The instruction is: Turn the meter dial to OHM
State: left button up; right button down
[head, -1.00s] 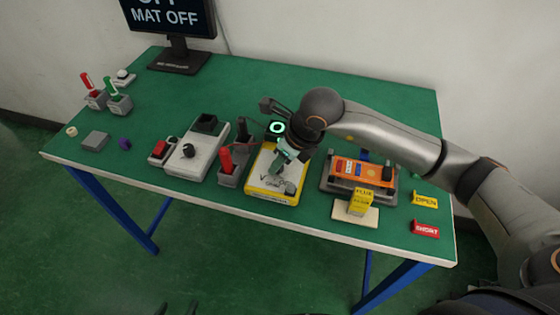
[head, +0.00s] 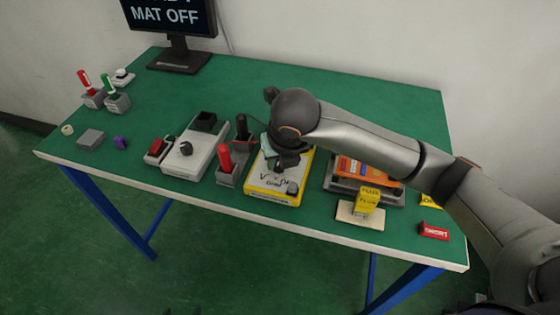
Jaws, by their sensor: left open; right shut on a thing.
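The yellow-edged meter (head: 258,191) with a pale face lies flat near the front middle of the table. Part of its printed lettering shows on the face, but I cannot read the dial's setting. My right gripper (head: 284,163) reaches over the meter from above and is shut on the dial. The dial itself is mostly hidden by the gripper and wrist. My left gripper is not in view.
A holder with red and black probes (head: 228,173) stands close left of the meter. A grey box with a black knob (head: 196,155) is further left. An orange device (head: 365,170) and a yellow tag block (head: 367,199) are right. The monitor (head: 178,25) reads "MAT OFF".

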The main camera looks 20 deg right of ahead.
pick_arm(q)
jog(key=shift+w, duration=0.15)
dwell(0.3)
jog(key=shift+a+f, duration=0.1)
pick_arm(e)
jog(key=c, duration=0.6)
grip_release()
jog(key=shift+c, duration=0.2)
jog(key=shift+r, duration=0.1)
pick_arm(q)
jog(key=shift+s+a+r+p, duration=0.35)
jog(key=shift+a+r+p, duration=0.15)
jog(key=shift+p, duration=0.35)
pick_arm(e)
jog(key=v, duration=1.2)
jog(key=shift+r, duration=0.2)
